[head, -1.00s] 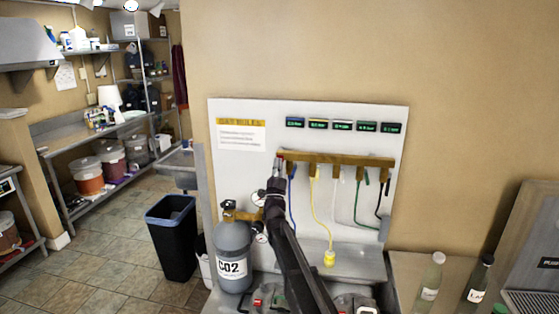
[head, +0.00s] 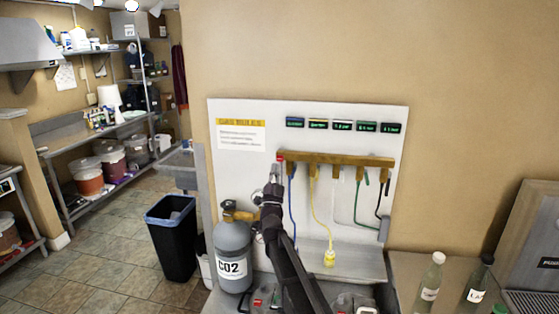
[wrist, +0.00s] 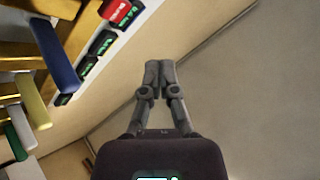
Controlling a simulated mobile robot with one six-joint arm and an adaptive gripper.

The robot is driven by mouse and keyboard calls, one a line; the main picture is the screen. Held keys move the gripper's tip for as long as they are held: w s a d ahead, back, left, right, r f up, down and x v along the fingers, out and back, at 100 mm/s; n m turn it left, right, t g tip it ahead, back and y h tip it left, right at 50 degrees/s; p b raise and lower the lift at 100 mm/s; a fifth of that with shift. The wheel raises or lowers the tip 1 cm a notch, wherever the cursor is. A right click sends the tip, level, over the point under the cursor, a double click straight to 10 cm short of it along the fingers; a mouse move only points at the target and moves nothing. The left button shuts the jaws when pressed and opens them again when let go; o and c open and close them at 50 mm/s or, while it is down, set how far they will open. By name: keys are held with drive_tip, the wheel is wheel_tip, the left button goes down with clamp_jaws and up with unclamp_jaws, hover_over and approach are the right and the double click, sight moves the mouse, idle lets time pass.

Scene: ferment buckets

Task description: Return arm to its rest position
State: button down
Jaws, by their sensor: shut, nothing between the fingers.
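My gripper (head: 274,172) is in front of the white wall panel (head: 240,180), at the left end of the brass manifold (head: 340,160). In the wrist view my gripper (wrist: 160,72) has its fingertips together with nothing between them. The red part (wrist: 119,10) at the manifold's end is beside the fingers, apart from them in that view. My arm reaches up from the bottom of the head view and hides part of the panel and the shelf.
A grey CO2 cylinder (head: 233,255) stands left of my arm. A blue hose (head: 292,205) and a yellow hose (head: 318,205) hang close on the right. Bottles (head: 432,275) stand on the right counter. A black bin (head: 172,240) is on the floor.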

drive_tip(key=shift+s, duration=0.15)
idle(0.3)
drive_tip(key=s+d+f+n+g+y, duration=0.2)
drive_tip(key=s+d+f+n+g, duration=0.1)
drive_tip(key=f+g, duration=0.3)
drive_tip(key=s+d+f+n+g+y, duration=0.15)
drive_tip(key=f+g, duration=0.25)
drive_tip(key=f, duration=0.5)
drive_tip(key=s+d+f+n+g+y, duration=0.25)
drive_tip(key=d+f+n+g, duration=0.2)
drive_tip(key=f, duration=0.25)
drive_tip(key=s+d+f+g+h, duration=0.1)
drive_tip(key=s+d+f+g, duration=0.2)
drive_tip(key=s, duration=0.5)
drive_tip(key=s+d+f+g+h, duration=0.1)
drive_tip(key=s+d+f+g, duration=0.2)
drive_tip(key=s, duration=0.6)
drive_tip(key=s+d+f+g+h, duration=0.1)
drive_tip(key=s+d+f+g, duration=0.2)
drive_tip(key=s+g, duration=0.3)
drive_tip(key=s+f, duration=0.1)
drive_tip(key=s, duration=0.2)
drive_tip(key=shift+s+d+m+h, duration=0.2)
drive_tip(key=shift+m+h, duration=0.1)
drive_tip(key=shift+g, duration=0.25)
